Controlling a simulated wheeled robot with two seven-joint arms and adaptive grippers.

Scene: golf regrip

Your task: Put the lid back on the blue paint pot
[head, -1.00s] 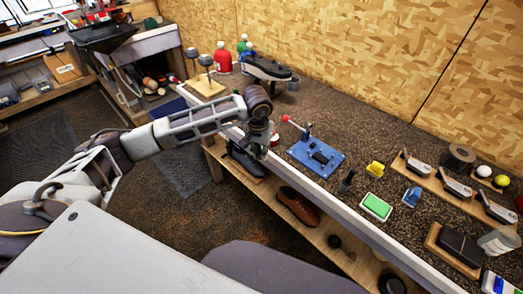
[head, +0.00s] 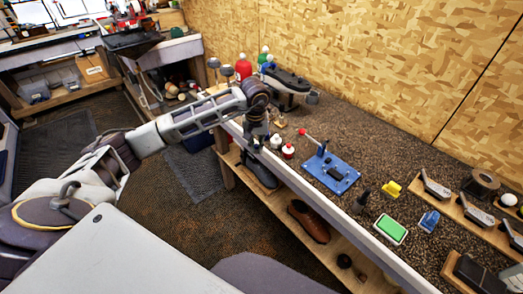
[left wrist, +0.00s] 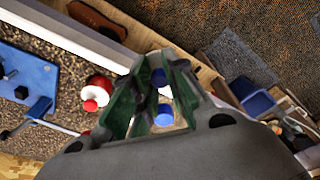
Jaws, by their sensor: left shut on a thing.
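My left gripper (head: 258,136) is over the front edge of the bench, at the far end of the arm. A second blue round shape (left wrist: 164,115) shows between the fingers, on something pale. It may be the blue paint pot, but the fingers hide most of it. A white pot with a red top (left wrist: 95,92) stands beside the fingers; it also shows in the head view (head: 288,152). My right gripper is out of view.
Another white pot (head: 276,141) stands close to the gripper. A blue plate fixture with a red-tipped lever (head: 330,172) is to the right. A dark machine (head: 287,80) and red bottle (head: 242,72) stand behind. Shoes (head: 308,221) lie on the shelf below.

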